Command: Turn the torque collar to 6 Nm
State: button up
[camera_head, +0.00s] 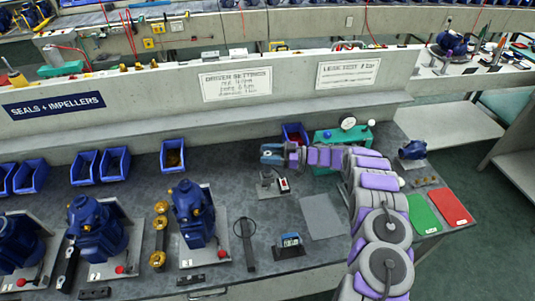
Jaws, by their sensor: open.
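My gripper (272,154) is at the end of my purple and grey arm, above the back of the bench and pointing left. It is open, and I see nothing held in it. Below it, a small grey stand (268,190) with a red and white piece (284,185) is on the bench, apart from the gripper. I cannot make out a torque collar or read any setting on it. A sign headed "DRIVER SETTINGS" (236,84) hangs on the back wall; its smaller lines are hard to read.
Blue pumps (193,214) on plates fill the bench's left side. A green device with a gauge (347,122) stands behind my arm. Blue bins (115,164) line the back.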

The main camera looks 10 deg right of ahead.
jog(key=p+v, duration=0.1)
jog(key=v, duration=1.6)
jog(key=shift+p, duration=0.4)
